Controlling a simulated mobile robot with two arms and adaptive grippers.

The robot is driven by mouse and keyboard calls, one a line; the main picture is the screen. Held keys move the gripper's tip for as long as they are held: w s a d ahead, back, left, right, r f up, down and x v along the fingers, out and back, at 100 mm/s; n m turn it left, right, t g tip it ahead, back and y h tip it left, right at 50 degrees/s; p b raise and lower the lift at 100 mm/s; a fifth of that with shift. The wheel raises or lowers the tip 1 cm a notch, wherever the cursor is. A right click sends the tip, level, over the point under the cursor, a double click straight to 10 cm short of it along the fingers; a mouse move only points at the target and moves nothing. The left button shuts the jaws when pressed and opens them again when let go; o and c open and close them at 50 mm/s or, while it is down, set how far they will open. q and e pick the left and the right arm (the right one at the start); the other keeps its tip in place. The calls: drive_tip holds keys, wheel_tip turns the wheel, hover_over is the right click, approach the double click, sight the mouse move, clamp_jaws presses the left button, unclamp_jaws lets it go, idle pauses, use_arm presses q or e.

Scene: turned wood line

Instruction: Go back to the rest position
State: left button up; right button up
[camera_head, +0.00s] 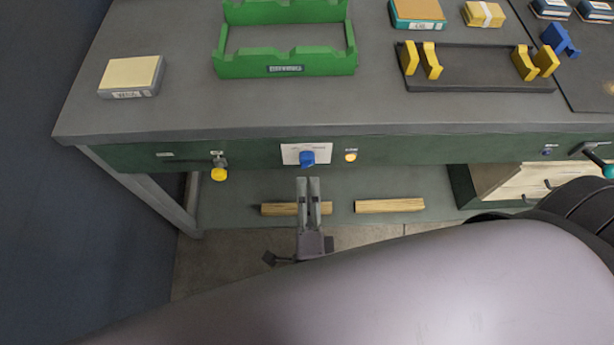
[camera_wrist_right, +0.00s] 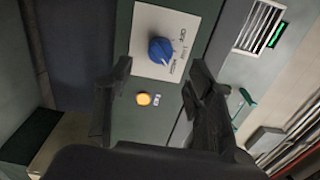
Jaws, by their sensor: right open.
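My right gripper (camera_head: 308,190) is in front of the bench's green front panel, just below a blue rotary knob (camera_head: 307,158) on a white plate. Its two fingers are parallel with a narrow gap between them in the head view. In the right wrist view the fingers of the right gripper (camera_wrist_right: 158,85) stand wide apart with nothing between them. The blue knob (camera_wrist_right: 161,50) and its white plate (camera_wrist_right: 150,20) show beyond the fingertips, apart from them. My left gripper is in neither view.
The grey bench (camera_head: 180,115) carries a green rack (camera_head: 285,64), a black tray (camera_head: 475,80) with yellow holders, and several small boxes. A yellow-tipped lever (camera_head: 219,173) and a yellow button (camera_head: 350,157) are on the front panel. Two wooden bars (camera_head: 390,205) lie on the lower shelf.

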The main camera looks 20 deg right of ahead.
drive_tip(key=shift+s+a, duration=0.15)
drive_tip(key=shift+s, duration=0.25)
drive_tip(key=s+a+f+n+g+y, duration=0.1)
drive_tip(key=s+f+n+g+y, duration=0.2)
drive_tip(key=f+n, duration=0.75)
drive_tip(key=s+a+f+n+g+y, duration=0.1)
drive_tip(key=s+f+n+g+y, duration=0.3)
drive_tip(key=f, duration=1.1)
drive_tip(key=s+d+f+n+g+h, duration=0.2)
drive_tip(key=s+d+f+n+g, duration=0.7)
drive_tip(key=s+d+f, duration=0.7)
drive_tip(key=shift+s+f+p, duration=0.35)
drive_tip(key=shift+s+f, duration=0.35)
drive_tip(key=shift+f, duration=0.05)
drive_tip(key=shift+d, duration=0.1)
